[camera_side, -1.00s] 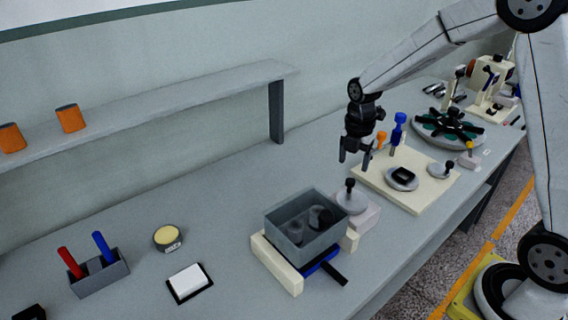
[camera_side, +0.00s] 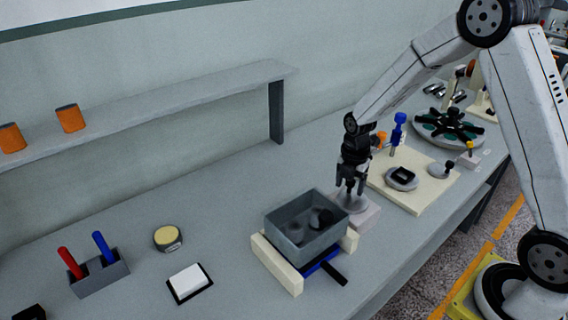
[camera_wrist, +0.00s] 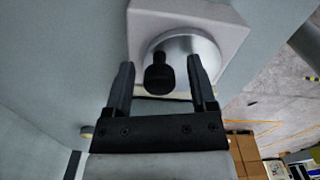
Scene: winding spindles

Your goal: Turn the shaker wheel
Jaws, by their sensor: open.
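The shaker wheel (camera_wrist: 202,48) is a light grey disc with a black knob (camera_wrist: 159,76) standing off its face. It is mounted on a pale block (camera_wrist: 230,14). In the side view the wheel (camera_side: 356,205) sits at the right end of the shaker, partly hidden by my gripper (camera_side: 350,188). The shaker carries a grey open box (camera_side: 290,238) with dark round items inside. In the wrist view my gripper (camera_wrist: 161,88) is open, its fingers on either side of the knob. I cannot tell whether either finger touches it.
A cream board (camera_side: 415,200) with small fixtures lies just right of the wheel. A white pad (camera_side: 187,282), a yellow-topped round tin (camera_side: 168,237) and a holder (camera_side: 100,275) with red and blue sticks stand at left. Bare bench lies behind the box.

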